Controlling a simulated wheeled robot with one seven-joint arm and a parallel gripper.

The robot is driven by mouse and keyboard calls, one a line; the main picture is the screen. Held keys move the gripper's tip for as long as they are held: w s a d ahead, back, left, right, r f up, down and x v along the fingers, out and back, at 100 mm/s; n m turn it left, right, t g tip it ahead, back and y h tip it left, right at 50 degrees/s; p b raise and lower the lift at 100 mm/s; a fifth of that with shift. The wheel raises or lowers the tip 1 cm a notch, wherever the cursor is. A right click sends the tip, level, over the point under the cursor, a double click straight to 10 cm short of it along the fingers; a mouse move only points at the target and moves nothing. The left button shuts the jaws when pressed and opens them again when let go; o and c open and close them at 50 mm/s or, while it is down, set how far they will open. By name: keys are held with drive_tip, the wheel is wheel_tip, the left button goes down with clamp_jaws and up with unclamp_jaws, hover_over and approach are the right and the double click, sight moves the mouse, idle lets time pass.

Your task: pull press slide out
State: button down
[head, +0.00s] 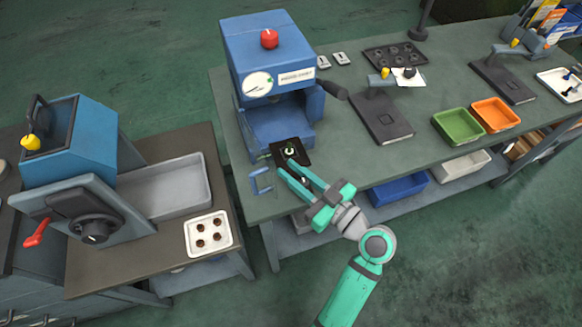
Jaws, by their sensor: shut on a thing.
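The blue press (268,60) stands at the left end of the long bench, with a red knob on top and a round gauge on its front. Its dark, flat slide (300,146) shows at the front of the press opening, with a small pale ring-shaped part (291,152) on it. My teal gripper (285,166) reaches in from the lower right. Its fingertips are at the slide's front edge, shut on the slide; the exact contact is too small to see. A blue U-shaped handle (261,181) is just left of my fingers.
A dark lever (334,90) sticks out from the press's right side. Right of it are a dark flat fixture (382,118), a green bin (458,126) and an orange bin (496,114). A white tray with brown parts (208,234) is on the left table. Bare bench lies right of my gripper.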

drive_tip(key=c, duration=1.6)
unclamp_jaws()
drive_tip(key=shift+o, duration=0.2)
drive_tip(key=shift+d, duration=0.1)
drive_tip(key=v, duration=1)
drive_tip(key=shift+s+d, duration=0.2)
drive_tip(key=shift+s, duration=0.1)
